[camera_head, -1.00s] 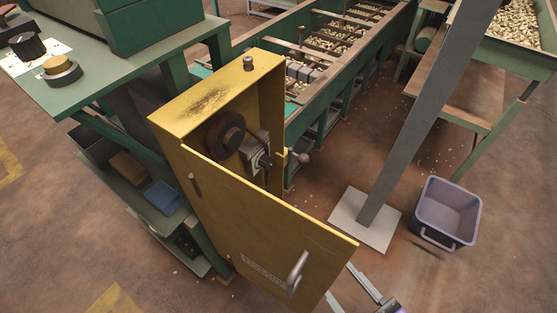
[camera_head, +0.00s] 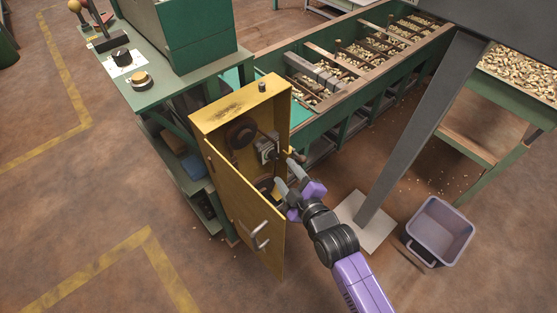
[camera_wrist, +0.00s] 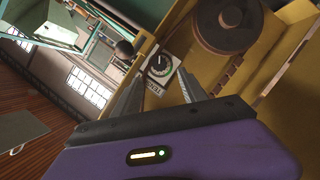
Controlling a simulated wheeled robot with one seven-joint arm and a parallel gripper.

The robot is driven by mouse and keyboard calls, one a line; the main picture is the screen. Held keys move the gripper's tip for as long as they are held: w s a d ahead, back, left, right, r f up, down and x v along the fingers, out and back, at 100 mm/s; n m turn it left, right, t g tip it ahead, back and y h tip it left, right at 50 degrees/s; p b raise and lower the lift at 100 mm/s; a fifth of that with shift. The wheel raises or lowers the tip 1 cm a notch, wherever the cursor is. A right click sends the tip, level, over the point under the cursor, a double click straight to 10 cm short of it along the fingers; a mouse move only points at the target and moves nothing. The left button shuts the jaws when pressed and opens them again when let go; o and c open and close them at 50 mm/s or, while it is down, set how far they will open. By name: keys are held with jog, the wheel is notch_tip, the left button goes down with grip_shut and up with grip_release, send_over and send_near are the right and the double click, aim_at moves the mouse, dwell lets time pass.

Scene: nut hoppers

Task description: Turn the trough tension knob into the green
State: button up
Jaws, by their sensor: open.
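The tension knob (camera_wrist: 160,65) is a dark round dial with a white pointer mark and a green arc, on a pale plate inside the open yellow cabinet (camera_head: 206,118). Its plate (camera_head: 266,150) also shows in the head view, where the knob itself is too small to read. In the wrist view the pointer seems to lie off the green, but this is hard to tell. My gripper (camera_head: 284,174) is open and empty at the cabinet's open side. In the wrist view its fingers (camera_wrist: 161,90) point toward the knob, which shows beyond and between their tips, apparently untouched.
The cabinet door (camera_head: 240,205) stands open in front, close to my gripper. A ball-ended lever (camera_wrist: 124,49) sticks out beside the knob. A dark pulley (camera_wrist: 227,22) is on its other side. A grey post (camera_head: 420,130) and a bin (camera_head: 440,230) stand at right.

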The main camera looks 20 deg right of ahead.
aim_at(275, 158)
jog(key=b+x, duration=0.1)
jog(key=x, duration=0.5)
jog(key=shift+w+f+b, duration=0.1)
jog(key=shift+w+b, duration=0.3)
jog(key=shift+c, duration=0.2)
grip_shut()
